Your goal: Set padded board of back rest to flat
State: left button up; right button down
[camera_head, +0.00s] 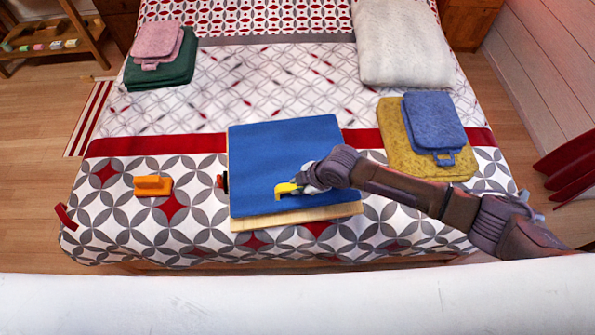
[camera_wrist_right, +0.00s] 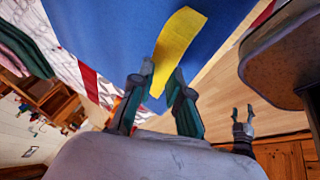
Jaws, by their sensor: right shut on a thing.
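The back rest lies on the bed, with a blue padded board (camera_head: 280,160) over a pale wooden base (camera_head: 298,217). Only the base's front strip shows. The board looks low over the base; I cannot tell whether a small tilt remains. A yellow tab (camera_head: 284,190) is on the board's front part. My right gripper (camera_head: 300,188) reaches in from the right and is shut on this tab. In the right wrist view the tab (camera_wrist_right: 177,50) sits between the fingertips (camera_wrist_right: 163,82), against blue. My left gripper (camera_wrist_right: 243,112) shows there, apart and empty, fingers spread.
An orange block (camera_head: 153,186) lies left of the back rest on the bedspread. A yellow towel (camera_head: 410,150) with a blue one (camera_head: 434,120) on it lies to the right. A white pillow (camera_head: 402,45) and a pink-and-green stack (camera_head: 160,60) lie farther back.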

aim_at(299, 198)
jog(key=shift+s+f, duration=0.1)
jog(key=shift+f, duration=0.7)
jog(key=shift+s+f+b, duration=0.1)
jog(key=shift+f+b, duration=0.25)
jog(key=shift+f, duration=0.25)
pick_arm(q)
jog(key=shift+s+f, duration=0.6)
jog(key=shift+f, duration=0.2)
pick_arm(e)
jog(key=shift+s+d+f, duration=0.1)
jog(key=shift+s+f, duration=0.2)
jog(key=shift+s, duration=0.05)
jog(key=c, duration=1.3)
grip_release()
jog(key=shift+f, duration=0.1)
jog(key=shift+o, duration=0.8)
jog(key=shift+w, duration=0.15)
jog(key=shift+r, duration=0.3)
pick_arm(q)
jog(key=shift+w, duration=0.45)
pick_arm(e)
jog(key=v, duration=1.1)
jog(key=shift+r, duration=0.2)
